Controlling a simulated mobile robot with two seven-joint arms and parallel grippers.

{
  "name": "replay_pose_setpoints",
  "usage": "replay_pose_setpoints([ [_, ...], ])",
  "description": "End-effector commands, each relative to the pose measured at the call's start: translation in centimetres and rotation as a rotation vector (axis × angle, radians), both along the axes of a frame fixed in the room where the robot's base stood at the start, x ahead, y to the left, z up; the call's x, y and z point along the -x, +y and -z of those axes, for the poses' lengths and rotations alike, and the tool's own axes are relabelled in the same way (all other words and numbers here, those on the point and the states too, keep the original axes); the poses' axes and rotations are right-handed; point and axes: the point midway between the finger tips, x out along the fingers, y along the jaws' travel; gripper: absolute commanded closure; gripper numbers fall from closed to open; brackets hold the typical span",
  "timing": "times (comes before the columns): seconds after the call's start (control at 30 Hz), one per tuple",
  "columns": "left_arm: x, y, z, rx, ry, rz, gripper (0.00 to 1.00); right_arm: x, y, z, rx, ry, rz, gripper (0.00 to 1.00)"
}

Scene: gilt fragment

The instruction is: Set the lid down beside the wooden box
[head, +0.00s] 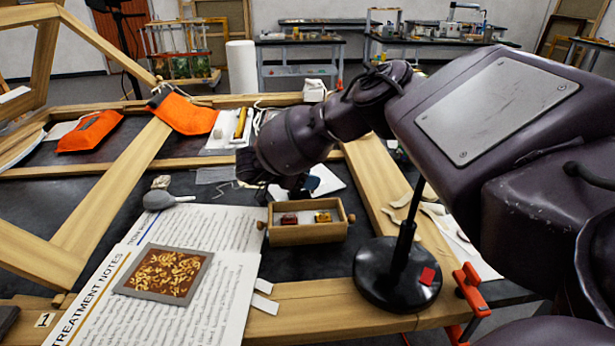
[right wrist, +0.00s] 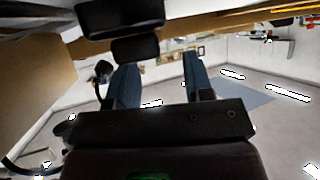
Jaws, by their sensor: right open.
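The wooden box (head: 308,236) stands open on the dark table in the middle of the head view. A red item (head: 289,219) and an amber item (head: 323,217) lie inside it. I cannot make out a lid on the box or anywhere else for certain. My right gripper (head: 297,187) is just behind the box, partly hidden by its own wrist. In the right wrist view, its two blue-padded fingers (right wrist: 160,82) are apart with nothing visible between them. My left gripper is not in view.
A gilt fragment (head: 166,273) lies on the treatment notes (head: 205,290) at the left. A round black stand (head: 375,290) with an upright rod is right of the box. A grey blower (head: 160,200) lies behind the notes. Wooden frame bars (head: 375,175) surround the work area.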

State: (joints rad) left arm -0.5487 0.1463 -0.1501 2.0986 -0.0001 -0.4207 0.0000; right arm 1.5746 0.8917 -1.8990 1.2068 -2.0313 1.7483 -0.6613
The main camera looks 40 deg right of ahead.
Motion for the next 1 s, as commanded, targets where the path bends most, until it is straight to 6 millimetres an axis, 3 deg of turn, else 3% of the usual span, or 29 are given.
replay_pose_setpoints([
  [0.03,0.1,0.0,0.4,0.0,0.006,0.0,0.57,0.5,0.1,1.4,-0.001,0.025,-0.007,0.53],
  [0.23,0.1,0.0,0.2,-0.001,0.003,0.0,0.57,0.4,0.4,0.0,-0.002,0.027,-0.009,0.53],
  [0.7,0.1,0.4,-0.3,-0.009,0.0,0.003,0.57,-1.0,8.1,-5.0,-0.002,0.011,-0.006,0.53],
  [1.0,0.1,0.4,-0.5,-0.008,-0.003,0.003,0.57,-1.4,10.3,-6.3,-0.001,0.01,-0.004,0.53],
])
